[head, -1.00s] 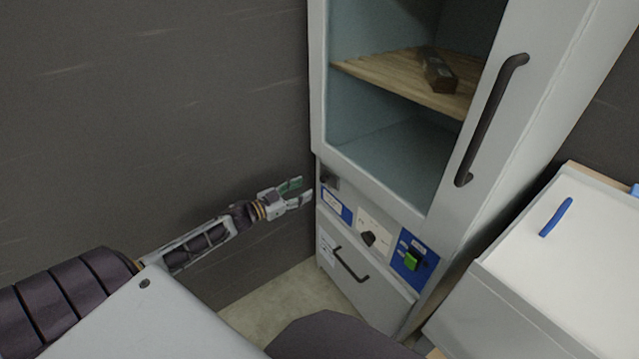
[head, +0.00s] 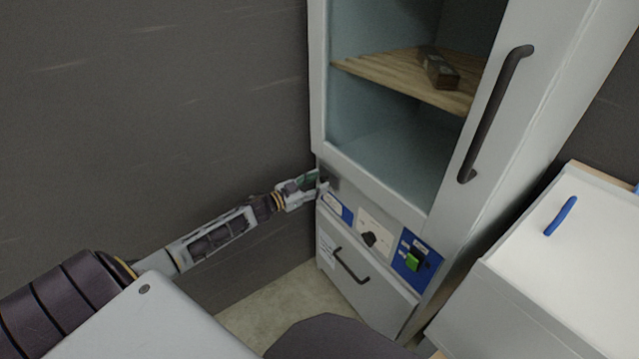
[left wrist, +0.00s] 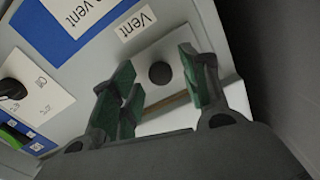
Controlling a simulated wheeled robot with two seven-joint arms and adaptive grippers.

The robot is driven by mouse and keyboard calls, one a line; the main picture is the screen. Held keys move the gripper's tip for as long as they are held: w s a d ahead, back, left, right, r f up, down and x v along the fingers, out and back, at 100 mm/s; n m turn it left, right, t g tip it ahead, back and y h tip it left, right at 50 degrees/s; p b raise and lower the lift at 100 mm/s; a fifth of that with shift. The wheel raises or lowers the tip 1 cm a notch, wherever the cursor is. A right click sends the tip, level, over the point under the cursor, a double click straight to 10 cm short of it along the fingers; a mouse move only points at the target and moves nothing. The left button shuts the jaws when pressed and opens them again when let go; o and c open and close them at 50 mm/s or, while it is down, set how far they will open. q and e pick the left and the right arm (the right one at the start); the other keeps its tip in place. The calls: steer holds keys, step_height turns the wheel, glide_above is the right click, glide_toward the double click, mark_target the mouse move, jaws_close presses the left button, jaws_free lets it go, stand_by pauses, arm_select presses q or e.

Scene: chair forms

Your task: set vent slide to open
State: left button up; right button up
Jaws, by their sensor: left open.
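The vent slide shows in the left wrist view as a round dark knob (left wrist: 160,73) on a light grey plate, beside a "Vent" label (left wrist: 135,24). In the head view its dark block (head: 329,176) is at the upper left of the cabinet's control strip, partly covered by my gripper. My left gripper (head: 317,184) reaches it from the left. In the left wrist view its green-padded fingers (left wrist: 157,82) are open, one on each side of the knob. I cannot tell whether they touch it. My right gripper is out of view.
The cabinet (head: 375,190) also carries a dark knob (head: 369,239), a green switch (head: 412,260) and a drawer with a dark handle (head: 350,266). A dark wall (head: 160,110) is close on the left. A white unit with a blue handle (head: 560,216) stands right.

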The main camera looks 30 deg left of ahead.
arm_select(q)
steer(key=shift+w+d, duration=0.25)
steer(key=shift+w, duration=0.35)
steer(key=shift+c, duration=0.3)
jaws_close()
